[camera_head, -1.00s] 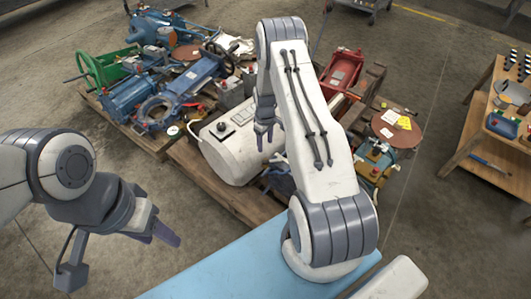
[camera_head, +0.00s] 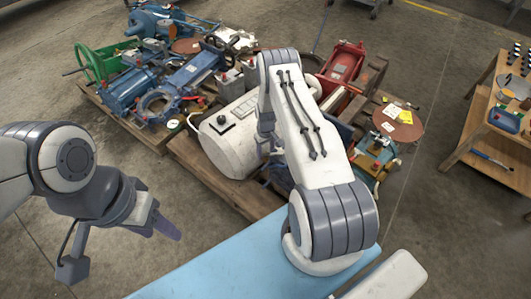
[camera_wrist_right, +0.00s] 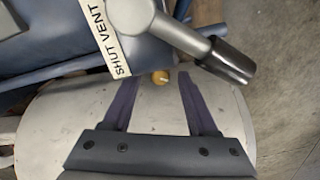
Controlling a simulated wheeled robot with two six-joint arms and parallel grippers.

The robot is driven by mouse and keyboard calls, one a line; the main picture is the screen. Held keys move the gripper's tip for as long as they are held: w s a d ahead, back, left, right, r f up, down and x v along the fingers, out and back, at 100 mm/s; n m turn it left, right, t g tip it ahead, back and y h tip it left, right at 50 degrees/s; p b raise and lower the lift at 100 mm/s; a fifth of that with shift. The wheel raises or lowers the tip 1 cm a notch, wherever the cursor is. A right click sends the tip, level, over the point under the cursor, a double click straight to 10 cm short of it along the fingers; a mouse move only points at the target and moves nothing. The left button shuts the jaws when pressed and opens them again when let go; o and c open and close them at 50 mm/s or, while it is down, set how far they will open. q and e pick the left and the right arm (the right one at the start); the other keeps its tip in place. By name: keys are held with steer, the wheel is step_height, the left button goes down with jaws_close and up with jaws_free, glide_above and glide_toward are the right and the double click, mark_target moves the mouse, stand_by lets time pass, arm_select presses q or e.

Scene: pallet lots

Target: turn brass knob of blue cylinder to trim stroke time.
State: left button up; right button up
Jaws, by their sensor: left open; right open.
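In the right wrist view, a small round brass knob (camera_wrist_right: 160,77) shows between the fingertips of my right gripper (camera_wrist_right: 156,80). That gripper is open; I cannot tell whether it touches the knob. The blue cylinder (camera_wrist_right: 152,55) is partly in view above, with a "SHUT VENT" label (camera_wrist_right: 106,38) beside it. In the head view, my right gripper (camera_head: 268,135) points down beside a white tank, partly hidden by its own arm, and the knob is hidden. My left gripper (camera_head: 120,246) is open and empty over the floor at the left.
A grey lever with a black handle (camera_wrist_right: 231,62) juts out just right of the knob. The white tank (camera_head: 228,146) stands on a wooden pallet (camera_head: 205,178) crowded with machinery. A wooden bench (camera_head: 460,160) stands at the right. The floor at the lower left is clear.

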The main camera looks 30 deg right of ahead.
steer(key=shift+f, duration=0.15)
jaws_close()
steer(key=shift+n+b, duration=0.35)
steer(key=shift+n, duration=1.85)
jaws_free()
step_height(320, 180, up, 11)
steer(key=p, duration=0.2)
steer(key=shift+f, duration=0.2)
